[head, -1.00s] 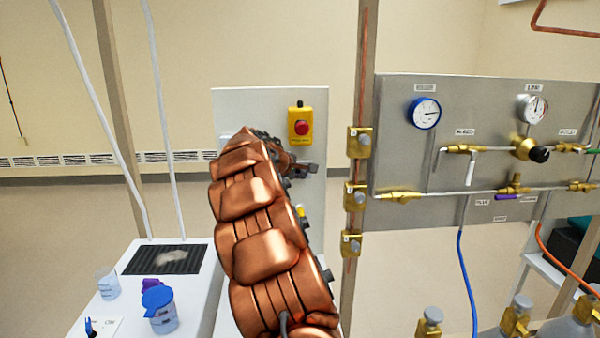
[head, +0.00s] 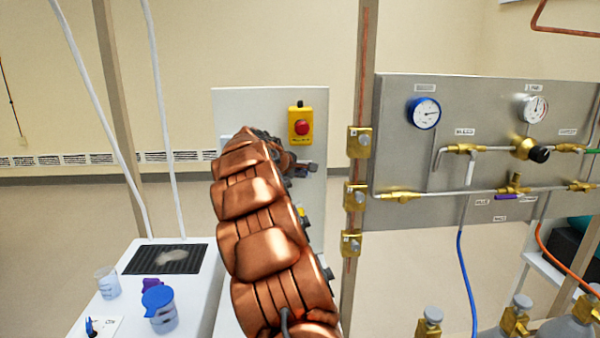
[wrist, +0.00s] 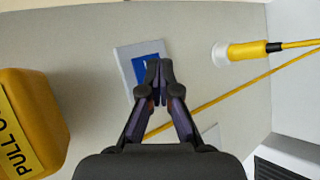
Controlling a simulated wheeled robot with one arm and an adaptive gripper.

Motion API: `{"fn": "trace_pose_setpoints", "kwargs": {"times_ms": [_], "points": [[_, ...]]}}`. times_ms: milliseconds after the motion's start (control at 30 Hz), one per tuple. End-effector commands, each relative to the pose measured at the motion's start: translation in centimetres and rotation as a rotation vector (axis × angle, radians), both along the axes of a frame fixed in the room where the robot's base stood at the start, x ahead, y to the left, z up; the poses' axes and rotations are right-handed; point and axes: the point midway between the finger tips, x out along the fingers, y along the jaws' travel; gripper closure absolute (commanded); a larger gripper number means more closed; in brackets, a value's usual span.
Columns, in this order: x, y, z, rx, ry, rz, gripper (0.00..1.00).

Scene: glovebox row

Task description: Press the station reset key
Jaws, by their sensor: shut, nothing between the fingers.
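A blue key (wrist: 147,51) on a pale square plate (wrist: 125,62) sits on the grey panel in the wrist view. Any marking on it is too small to read. My gripper (wrist: 153,68) is shut and empty, with its fingertips over the lower part of the blue key. I cannot tell whether they touch it. In the head view my gripper (head: 309,168) is in front of the pale panel (head: 235,107), below the red stop button. My arm hides much of the panel, and the blue key is not visible there.
A yellow box with a red stop button (head: 302,127) is close by; its yellow side (wrist: 30,120) shows in the wrist view. A yellow connector (wrist: 248,51) with yellow cables is at right. A post with brass fittings (head: 358,142) and a gauge panel (head: 470,105) stand to the right.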

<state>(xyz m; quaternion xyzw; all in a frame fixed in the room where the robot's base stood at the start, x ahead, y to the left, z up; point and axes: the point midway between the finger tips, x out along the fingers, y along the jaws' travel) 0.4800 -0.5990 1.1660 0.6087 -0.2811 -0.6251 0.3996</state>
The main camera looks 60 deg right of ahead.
Motion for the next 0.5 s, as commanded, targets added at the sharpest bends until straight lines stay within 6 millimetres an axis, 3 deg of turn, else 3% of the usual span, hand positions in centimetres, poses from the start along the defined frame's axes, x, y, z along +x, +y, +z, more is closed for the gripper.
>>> {"fn": "trace_pose_setpoints", "kwargs": {"times_ms": [500], "points": [[-1.0, 1.2, 0.0, 0.000, 0.000, -0.001, 1.00]]}}
